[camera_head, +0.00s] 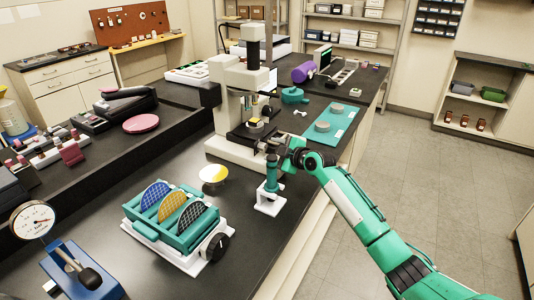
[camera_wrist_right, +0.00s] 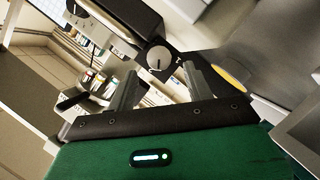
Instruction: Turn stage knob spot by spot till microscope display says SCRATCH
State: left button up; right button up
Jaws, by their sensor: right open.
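The white microscope (camera_head: 228,85) stands on the dark bench, with a dark stage (camera_head: 245,137) at its front. A small screen (camera_head: 269,81) shows beside its column, too small to read. In the right wrist view the stage knob (camera_wrist_right: 158,56) is a round pale disc with a dark mark, on the dark stage side. My right gripper (camera_head: 277,148) is at the stage's right side. In the right wrist view my right gripper (camera_wrist_right: 162,77) is open, its fingers apart with the knob between or just beyond their tips; contact cannot be told. My left gripper is out of view.
A teal pillar on a white base (camera_head: 269,203) stands just below my right gripper. A teal mat (camera_head: 340,122) lies right, near the bench edge.

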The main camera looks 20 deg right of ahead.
aim_at(265, 148)
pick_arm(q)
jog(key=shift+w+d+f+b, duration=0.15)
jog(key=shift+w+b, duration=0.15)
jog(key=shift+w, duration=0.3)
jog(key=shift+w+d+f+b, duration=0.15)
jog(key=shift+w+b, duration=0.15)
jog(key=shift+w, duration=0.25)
pick_arm(e)
jog(key=shift+x, duration=1.85)
jog(key=shift+c, duration=0.2)
